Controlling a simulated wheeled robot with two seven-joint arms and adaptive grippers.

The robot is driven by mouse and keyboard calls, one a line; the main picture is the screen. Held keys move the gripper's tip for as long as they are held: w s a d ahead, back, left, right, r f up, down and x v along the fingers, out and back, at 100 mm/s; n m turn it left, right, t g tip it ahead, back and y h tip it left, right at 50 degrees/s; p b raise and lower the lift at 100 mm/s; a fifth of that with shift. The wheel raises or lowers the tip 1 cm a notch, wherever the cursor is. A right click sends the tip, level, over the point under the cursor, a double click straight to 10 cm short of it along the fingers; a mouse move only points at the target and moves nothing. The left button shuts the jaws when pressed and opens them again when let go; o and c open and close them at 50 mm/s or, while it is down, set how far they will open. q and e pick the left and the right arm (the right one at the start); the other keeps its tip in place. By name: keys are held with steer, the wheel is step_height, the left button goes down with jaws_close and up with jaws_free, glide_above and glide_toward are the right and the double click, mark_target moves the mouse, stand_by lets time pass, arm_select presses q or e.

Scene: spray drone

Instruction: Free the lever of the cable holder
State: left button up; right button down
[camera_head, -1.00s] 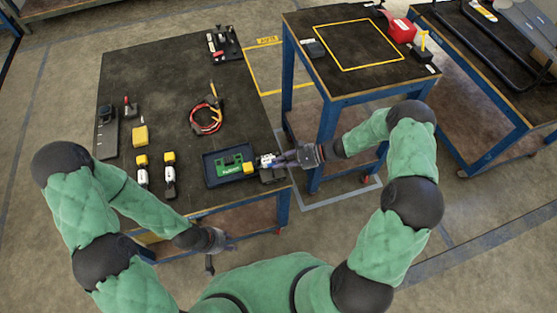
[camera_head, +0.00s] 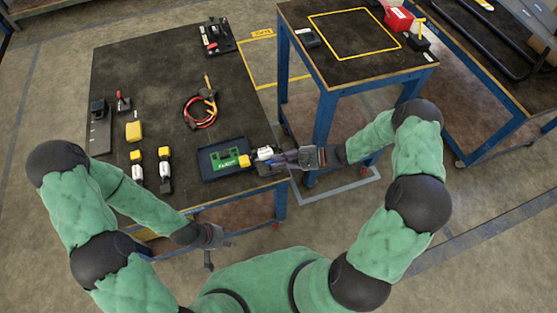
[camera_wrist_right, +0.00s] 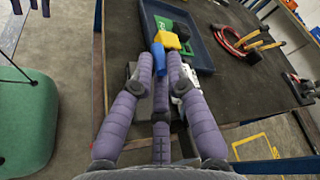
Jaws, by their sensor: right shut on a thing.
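My right gripper (camera_wrist_right: 165,72) is at the front right corner of the dark table, just right of the blue tray. In the right wrist view its fingers close around a small blue piece (camera_wrist_right: 159,57), which looks like the lever of the cable holder. A white part (camera_wrist_right: 182,84) lies beside the fingers, partly hidden by them. A yellow block (camera_wrist_right: 167,40) is just beyond the fingertips; it also shows in the head view (camera_head: 244,160). The rest of the holder is mostly hidden. My left gripper (camera_head: 211,238) hangs low, off the table's front edge; its fingers are too dark to read.
The blue tray (camera_head: 207,176) holds a green board (camera_head: 223,157). A red cable coil (camera_head: 200,112) lies behind it. A taller table (camera_head: 290,24) is close on the right.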

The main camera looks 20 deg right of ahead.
steer(key=shift+s+a+f, duration=0.1)
steer(key=shift+s+f, duration=0.05)
steer(key=shift+s, duration=0.1)
steer(key=c, duration=1.2)
jaws_free()
steer(key=shift+w, duration=0.1)
steer(key=shift+d+r, duration=0.2)
steer(key=shift+d, duration=0.25)
steer(key=v, duration=1.1)
steer(key=shift+d, duration=0.1)
